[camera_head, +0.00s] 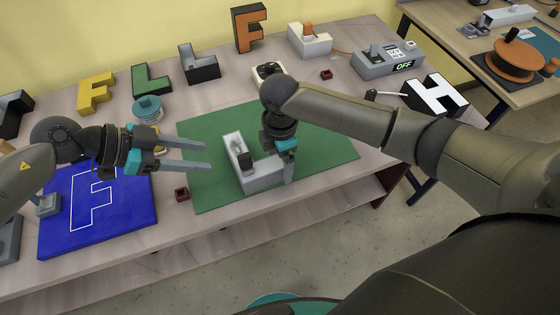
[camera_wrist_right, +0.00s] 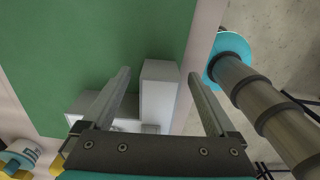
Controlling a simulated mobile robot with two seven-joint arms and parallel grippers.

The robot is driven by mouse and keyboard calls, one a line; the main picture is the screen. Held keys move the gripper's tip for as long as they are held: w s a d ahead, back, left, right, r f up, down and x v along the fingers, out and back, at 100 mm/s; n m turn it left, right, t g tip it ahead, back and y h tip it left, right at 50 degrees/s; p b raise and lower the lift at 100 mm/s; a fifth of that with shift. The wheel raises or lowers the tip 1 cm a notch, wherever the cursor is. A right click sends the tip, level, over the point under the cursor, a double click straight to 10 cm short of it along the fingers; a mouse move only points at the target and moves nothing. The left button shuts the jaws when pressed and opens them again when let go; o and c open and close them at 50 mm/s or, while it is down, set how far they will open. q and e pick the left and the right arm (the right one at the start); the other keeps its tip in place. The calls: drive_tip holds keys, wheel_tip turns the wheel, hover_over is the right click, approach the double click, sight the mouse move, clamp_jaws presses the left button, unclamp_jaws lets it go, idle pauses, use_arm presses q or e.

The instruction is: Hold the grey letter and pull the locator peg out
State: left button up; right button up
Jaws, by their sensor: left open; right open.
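The grey letter (camera_head: 262,178), an L with a hollow top, lies on the green mat (camera_head: 330,148). A dark block (camera_head: 245,161) stands in its corner; I cannot tell if it is the locator peg. My left gripper (camera_head: 209,156) is open and empty, just left of the letter, fingers pointing at it. My right gripper (camera_head: 288,172) points down at the right end of the letter's short arm. In the right wrist view its open fingers (camera_wrist_right: 160,78) stand either side of a pale end of the letter (camera_wrist_right: 158,95); contact cannot be told.
A blue board (camera_head: 125,215) with a white F outline lies at left. A small dark red block (camera_head: 181,194) sits by the mat's left edge. Several letters line the back, including an orange F (camera_head: 249,30). A switch box reading OFF (camera_head: 388,65) and a white H (camera_head: 436,95) stand at right.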

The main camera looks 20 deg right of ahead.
wheel_tip(320, 180, up, 11)
idle(0.3)
